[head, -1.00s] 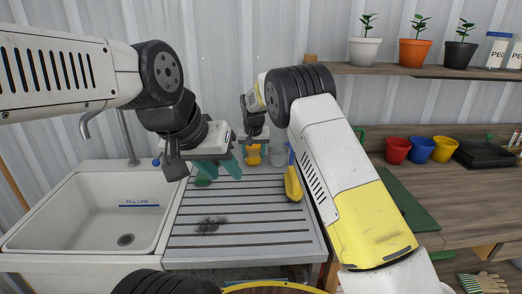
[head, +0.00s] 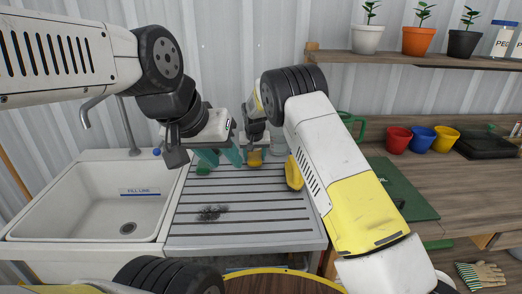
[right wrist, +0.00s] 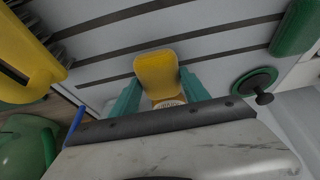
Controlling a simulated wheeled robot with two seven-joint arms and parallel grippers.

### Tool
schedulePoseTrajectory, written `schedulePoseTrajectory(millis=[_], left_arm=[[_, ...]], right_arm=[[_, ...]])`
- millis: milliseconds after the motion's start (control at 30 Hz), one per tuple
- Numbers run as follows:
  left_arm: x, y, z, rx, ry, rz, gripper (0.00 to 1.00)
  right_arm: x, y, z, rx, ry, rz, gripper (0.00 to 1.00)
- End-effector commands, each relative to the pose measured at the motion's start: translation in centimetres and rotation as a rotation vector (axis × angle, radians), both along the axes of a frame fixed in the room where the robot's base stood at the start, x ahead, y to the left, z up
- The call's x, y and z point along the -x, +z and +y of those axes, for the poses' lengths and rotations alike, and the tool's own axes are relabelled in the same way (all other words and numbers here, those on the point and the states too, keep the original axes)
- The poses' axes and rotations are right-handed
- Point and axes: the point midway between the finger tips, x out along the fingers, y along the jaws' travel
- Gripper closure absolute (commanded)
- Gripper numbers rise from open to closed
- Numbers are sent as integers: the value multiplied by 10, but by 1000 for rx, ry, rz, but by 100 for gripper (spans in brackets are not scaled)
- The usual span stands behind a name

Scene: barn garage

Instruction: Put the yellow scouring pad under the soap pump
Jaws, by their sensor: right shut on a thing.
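The yellow scouring pad (right wrist: 157,70) is held between the teal fingers of my right gripper (right wrist: 157,92) in the right wrist view. In the head view the pad (head: 255,158) shows below my right gripper (head: 255,151), at the back of the grooved drainboard. My left gripper (head: 221,156) is to its left, above the drainboard, with its teal fingers apart and nothing seen between them. I cannot surely pick out the soap pump. A dark green round thing with a black knob (right wrist: 254,82) stands beside the pad in the right wrist view and may be it.
The drainboard (head: 245,225) is mostly clear. A yellow-handled brush (head: 293,173) lies at its right. A clear container (head: 278,148) stands at the back. A green block (right wrist: 296,27) lies on the board. The sink (head: 85,200) is at left, and the wooden bench (head: 470,195) is at right.

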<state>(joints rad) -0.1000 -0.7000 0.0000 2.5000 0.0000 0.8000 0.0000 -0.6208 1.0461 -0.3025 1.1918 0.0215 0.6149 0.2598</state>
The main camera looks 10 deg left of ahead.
Motion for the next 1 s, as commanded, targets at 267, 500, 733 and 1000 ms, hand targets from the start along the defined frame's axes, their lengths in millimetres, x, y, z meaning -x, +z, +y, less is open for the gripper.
schedulePoseTrajectory(millis=[267, 500, 733, 1000], left_arm=[[0, 0, 0, 0, 0, 0, 64], [0, 0, 0, 0, 0, 0, 64], [0, 0, 0, 0, 0, 0, 64], [0, 0, 0, 0, 0, 0, 64]], right_arm=[[0, -1, 0, 0, 0, 0, 85], [0, -6, 0, 0, 0, 1, 85], [0, -11, 0, 0, 0, 0, 85], [0, -12, 0, 0, 0, 0, 21]])
